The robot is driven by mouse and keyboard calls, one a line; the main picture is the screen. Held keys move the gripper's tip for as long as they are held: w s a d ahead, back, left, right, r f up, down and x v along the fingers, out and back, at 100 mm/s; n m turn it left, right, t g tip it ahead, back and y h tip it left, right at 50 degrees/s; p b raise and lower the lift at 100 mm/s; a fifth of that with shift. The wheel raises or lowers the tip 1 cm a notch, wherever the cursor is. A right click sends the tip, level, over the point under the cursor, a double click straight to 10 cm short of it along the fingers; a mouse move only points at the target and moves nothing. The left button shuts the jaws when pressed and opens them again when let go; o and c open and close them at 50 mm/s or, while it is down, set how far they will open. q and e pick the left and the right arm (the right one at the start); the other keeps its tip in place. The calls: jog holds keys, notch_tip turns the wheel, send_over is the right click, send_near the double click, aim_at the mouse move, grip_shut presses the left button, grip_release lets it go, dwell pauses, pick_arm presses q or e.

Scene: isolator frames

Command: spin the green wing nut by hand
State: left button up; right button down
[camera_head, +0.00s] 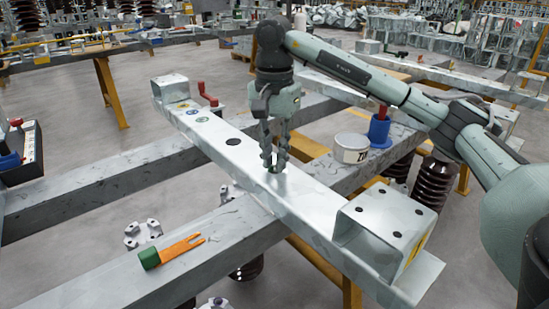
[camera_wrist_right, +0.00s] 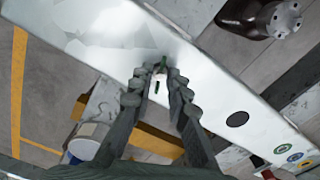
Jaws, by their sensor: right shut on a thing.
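My right gripper (camera_head: 274,165) points straight down at the top of the pale metal beam (camera_head: 228,143), near its middle. In the right wrist view its two fingers (camera_wrist_right: 160,82) reach to the beam, with small green parts of the wing nut (camera_wrist_right: 157,87) between the fingertips. The gripper is shut on the wing nut, which the fingers largely hide. In the head view the nut cannot be made out behind the fingers. My left gripper is not in view.
A white tin (camera_head: 351,148) and a blue can (camera_head: 379,131) stand right of the gripper. A red crank (camera_head: 207,95) is behind the beam. A green-handled orange fork tool (camera_head: 172,250) lies on the front beam. A box-shaped bracket (camera_head: 410,208) sits at the beam's right end.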

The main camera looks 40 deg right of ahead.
jog(key=n, duration=0.3)
jog(key=n+b, duration=0.1)
jog(key=n, duration=0.2)
jog(key=shift+n, duration=1.6)
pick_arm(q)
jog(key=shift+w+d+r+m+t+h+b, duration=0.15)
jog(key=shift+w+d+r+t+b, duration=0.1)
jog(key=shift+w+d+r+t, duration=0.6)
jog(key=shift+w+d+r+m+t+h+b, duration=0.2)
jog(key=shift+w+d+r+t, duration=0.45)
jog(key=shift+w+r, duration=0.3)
pick_arm(e)
jog(key=shift+n, duration=1.6)
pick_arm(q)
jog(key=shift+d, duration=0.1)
pick_arm(e)
jog(key=c, duration=1.5)
grip_release()
jog(key=shift+o, duration=0.3)
